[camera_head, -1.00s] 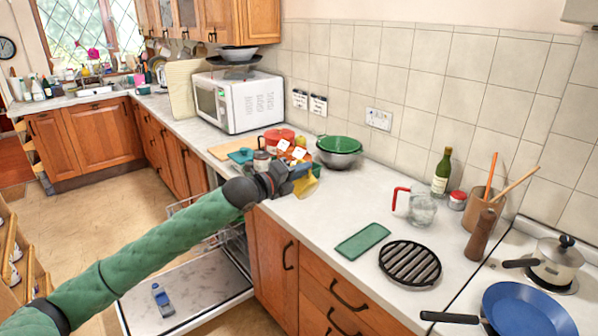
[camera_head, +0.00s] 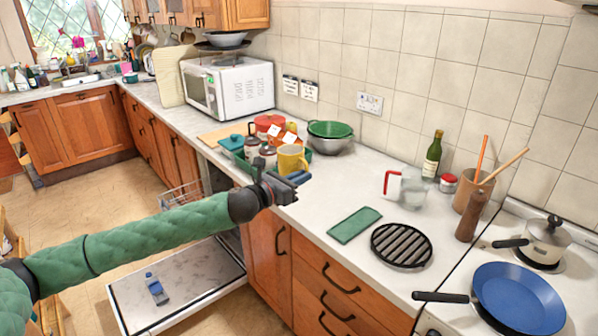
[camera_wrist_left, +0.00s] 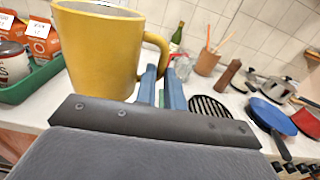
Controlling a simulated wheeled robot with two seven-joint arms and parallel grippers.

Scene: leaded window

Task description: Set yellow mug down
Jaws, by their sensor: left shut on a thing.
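The yellow mug (camera_head: 292,159) shows above the counter's front part, close to upright with its rim up. It also shows large in the left wrist view (camera_wrist_left: 103,55), with its handle on the right. My left gripper (camera_head: 294,181) is shut on the mug's handle; its blue fingers (camera_wrist_left: 162,92) close at the handle's lower part. I cannot tell whether the mug's base touches the white counter (camera_head: 318,203). My right gripper is in neither view.
A green tray (camera_wrist_left: 38,82) with cartons and a jar lies left of the mug. A green colander in a steel bowl (camera_head: 331,143) stands behind. A green mat (camera_head: 354,225), a black grate (camera_head: 401,245) and a glass jug (camera_head: 413,190) are to the right. An open dishwasher door (camera_head: 180,286) is below.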

